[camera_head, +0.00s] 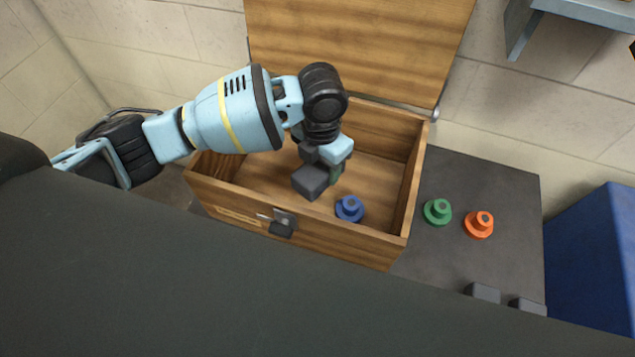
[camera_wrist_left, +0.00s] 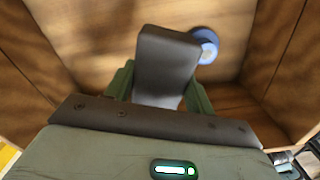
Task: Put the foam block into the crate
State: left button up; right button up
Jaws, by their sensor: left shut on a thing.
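The crate (camera_head: 330,244) is a wooden box with its lid (camera_head: 355,45) standing open at the back. My left gripper (camera_head: 325,163) reaches into its opening from above and is shut on a dark grey foam block (camera_head: 310,182). In the left wrist view the foam block (camera_wrist_left: 166,62) sits between the green fingers (camera_wrist_left: 160,92), with its far end sticking out beyond them. The block is over the crate's floor, within its walls; I cannot tell whether it touches the floor. My right gripper is not in view.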

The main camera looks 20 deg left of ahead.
pick_arm(q)
jog(key=shift+f, duration=4.35)
jog(key=shift+f+b, duration=0.1)
jog(key=shift+b, duration=0.2)
jog(key=shift+f, duration=0.1)
jog(key=o, duration=0.7)
jog(key=shift+r+p, duration=0.3)
jog(key=shift+r, duration=3.7)
